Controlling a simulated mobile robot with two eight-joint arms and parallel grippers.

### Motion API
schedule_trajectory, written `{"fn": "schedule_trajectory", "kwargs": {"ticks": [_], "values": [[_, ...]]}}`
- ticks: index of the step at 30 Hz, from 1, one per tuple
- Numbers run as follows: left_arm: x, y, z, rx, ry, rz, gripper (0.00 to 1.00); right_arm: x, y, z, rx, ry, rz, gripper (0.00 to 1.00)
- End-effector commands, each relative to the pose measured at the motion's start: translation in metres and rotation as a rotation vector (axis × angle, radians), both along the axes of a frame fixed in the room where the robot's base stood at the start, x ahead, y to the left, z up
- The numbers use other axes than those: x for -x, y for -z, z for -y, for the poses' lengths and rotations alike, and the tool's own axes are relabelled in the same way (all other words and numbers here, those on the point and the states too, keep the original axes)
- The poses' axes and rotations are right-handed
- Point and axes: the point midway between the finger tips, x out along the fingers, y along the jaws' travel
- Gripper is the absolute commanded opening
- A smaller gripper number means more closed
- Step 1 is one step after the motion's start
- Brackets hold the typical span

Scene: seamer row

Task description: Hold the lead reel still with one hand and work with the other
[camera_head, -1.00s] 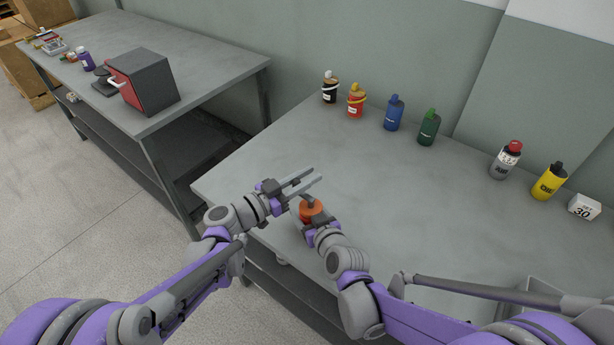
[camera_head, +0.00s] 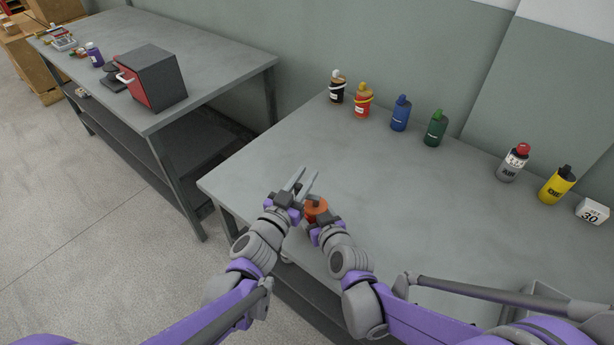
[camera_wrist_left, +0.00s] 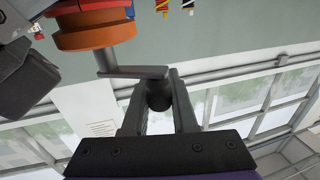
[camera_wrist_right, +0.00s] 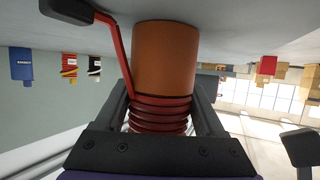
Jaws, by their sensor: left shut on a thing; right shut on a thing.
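The lead reel (camera_head: 316,210) is an orange drum near the front-left edge of the bench. In the right wrist view, its orange body (camera_wrist_right: 165,55) has several turns of red lead (camera_wrist_right: 158,113) around it. My right gripper (camera_head: 323,227) is shut around the coiled part. The lead runs up to a dark end piece (camera_wrist_right: 68,10). In the left wrist view, a grey crank arm (camera_wrist_left: 128,72) reaches from the reel to a dark round knob (camera_wrist_left: 159,95). My left gripper (camera_head: 304,178) is shut on that knob, beside the reel.
Several bottles stand along the bench's back, including blue (camera_head: 400,114), green (camera_head: 435,128) and yellow (camera_head: 557,186), with a white block marked 30 (camera_head: 591,211) at right. The middle of the bench (camera_head: 400,200) is clear. Another bench with a red-fronted box (camera_head: 150,78) stands left.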

Motion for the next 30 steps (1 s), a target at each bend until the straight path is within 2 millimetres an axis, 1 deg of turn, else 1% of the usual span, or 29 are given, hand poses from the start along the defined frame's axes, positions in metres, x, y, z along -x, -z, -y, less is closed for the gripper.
{"fn": "schedule_trajectory", "kwargs": {"ticks": [9,23,24,28,29,30], "values": [[0.0024,0.002,-0.0021,0.0,-0.061,-0.012,0.0,0.0003,0.0014,0.0015,0.004,0.0,-0.003,0.05],[0.0031,0.0043,-0.0027,-0.003,-0.07,-0.018,0.0,-0.0001,0.0005,0.0013,0.0,0.002,0.0,0.05],[0.0032,0.0043,-0.0026,-0.003,-0.069,-0.018,0.31,-0.0001,0.0004,0.0012,0.0,0.002,0.0,0.05],[0.003,0.0039,-0.0025,-0.003,-0.069,-0.017,0.54,-0.0001,0.0004,0.0011,0.0,0.002,0.0,0.05],[0.003,0.0038,-0.0024,-0.003,-0.069,-0.016,0.57,-0.0001,0.0004,0.0011,0.001,0.002,0.0,0.05],[0.0029,0.0036,-0.0024,-0.003,-0.068,-0.016,0.57,0.0,0.0004,0.001,0.001,0.001,-0.001,0.05]]}}
